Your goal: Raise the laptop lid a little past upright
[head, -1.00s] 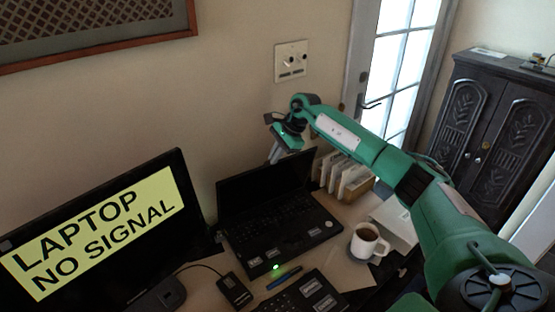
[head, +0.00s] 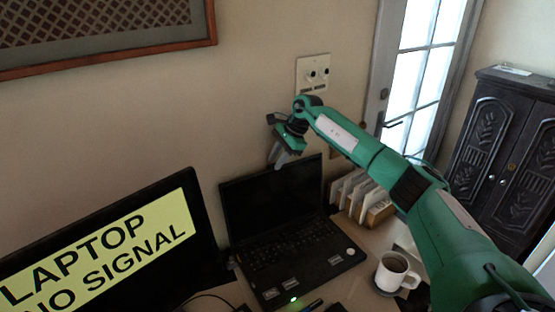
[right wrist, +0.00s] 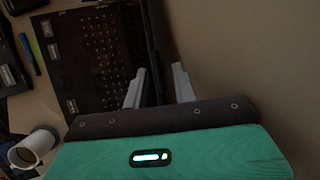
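The black laptop (head: 285,240) stands open on the desk. Its dark lid (head: 270,200) looks close to upright, with the keyboard base flat in front. My right gripper (head: 283,163) is at the middle of the lid's top edge, its fingers pointing down and overlapping that edge. In the right wrist view its two grey fingers (right wrist: 160,85) are apart, with the dark lid (right wrist: 160,45) showing between and beyond them. I cannot tell whether either finger touches the lid. The keyboard (right wrist: 95,45) shows left of the fingers. My left gripper is out of view.
A monitor (head: 205,250) reading "LAPTOP NO SIGNAL" stands left of the laptop. A coffee mug (head: 392,272) is at its right, also in the wrist view (right wrist: 35,148). A file holder (head: 378,212) with papers stands behind right. The wall is close behind the lid.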

